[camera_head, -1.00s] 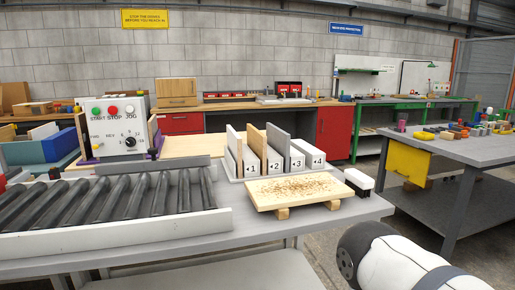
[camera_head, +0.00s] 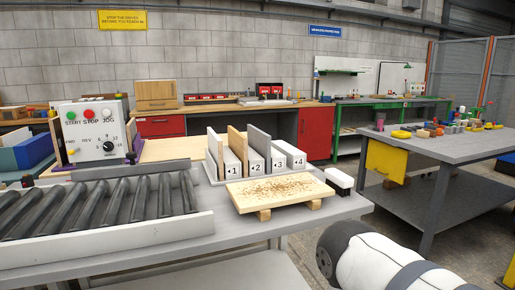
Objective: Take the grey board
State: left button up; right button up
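The grey board (camera_head: 258,146) stands upright in a slot of a light rack (camera_head: 211,175) on the grey table. It is the rightmost of three boards there, beside white numbered blocks. A wooden board (camera_head: 236,143) stands to its left, and a whitish board (camera_head: 216,150) stands left of that. Part of my own white arm shows at the lower right, well apart from the rack. Neither of my grippers is in view.
A wooden board with brown crumbs (camera_head: 280,189) lies on two blocks in front of the rack. A brush (camera_head: 339,181) lies at its right. A roller conveyor (camera_head: 100,205) and a control box (camera_head: 93,131) are at the left. A second table (camera_head: 450,149) stands at the right.

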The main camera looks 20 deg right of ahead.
aim_at(259, 140)
jog(key=l, duration=2.2)
jog(key=i+u, duration=0.05)
jog(key=i, duration=0.05)
